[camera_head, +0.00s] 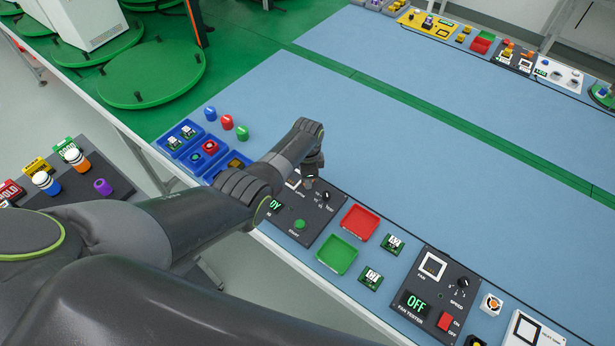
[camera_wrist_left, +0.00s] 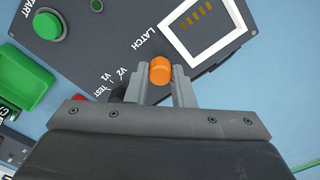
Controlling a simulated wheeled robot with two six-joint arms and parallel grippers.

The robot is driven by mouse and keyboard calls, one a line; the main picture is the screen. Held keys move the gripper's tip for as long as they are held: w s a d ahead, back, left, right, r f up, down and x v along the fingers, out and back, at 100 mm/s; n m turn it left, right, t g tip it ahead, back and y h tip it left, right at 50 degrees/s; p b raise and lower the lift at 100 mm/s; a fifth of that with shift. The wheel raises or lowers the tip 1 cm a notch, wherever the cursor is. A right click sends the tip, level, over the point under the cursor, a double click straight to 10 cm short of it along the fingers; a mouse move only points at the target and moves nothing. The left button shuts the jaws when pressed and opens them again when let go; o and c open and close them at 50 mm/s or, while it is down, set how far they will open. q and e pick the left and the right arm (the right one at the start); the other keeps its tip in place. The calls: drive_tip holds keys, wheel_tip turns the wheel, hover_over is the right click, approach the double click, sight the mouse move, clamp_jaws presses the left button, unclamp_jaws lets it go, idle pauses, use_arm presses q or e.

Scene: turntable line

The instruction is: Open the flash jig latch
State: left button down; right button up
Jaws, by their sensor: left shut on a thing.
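The flash jig is a dark panel (camera_head: 322,212), partly hidden behind my left arm in the head view. In the left wrist view its surface (camera_wrist_left: 112,25) carries a LATCH label, a white-framed socket (camera_wrist_left: 208,30) with gold contacts, and a green START button (camera_wrist_left: 47,25). An orange latch knob (camera_wrist_left: 160,68) sits beside the socket's corner. My left gripper (camera_head: 311,179) is over the jig, shut on this knob, with one finger on each side of it. The latch is hidden by the gripper in the head view. My right gripper is not in view.
A red tray (camera_head: 360,222) and a green tray (camera_head: 337,255) lie right of the jig, with small green boards (camera_head: 392,244) beside them. A fan tester (camera_head: 435,290) stands farther right. Blue bins (camera_head: 180,137) are at the left. The blue table behind the jig is clear.

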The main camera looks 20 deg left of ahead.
use_arm(q)
drive_tip(key=shift+w+r, duration=0.1)
drive_tip(key=c, duration=1.3)
unclamp_jaws()
drive_tip(key=shift+o, duration=0.2)
wheel_tip(320, 180, up, 6)
drive_tip(key=shift+r+p, duration=0.1)
drive_tip(key=shift+p, duration=0.8)
wheel_tip(320, 180, up, 11)
drive_tip(key=b, duration=0.1)
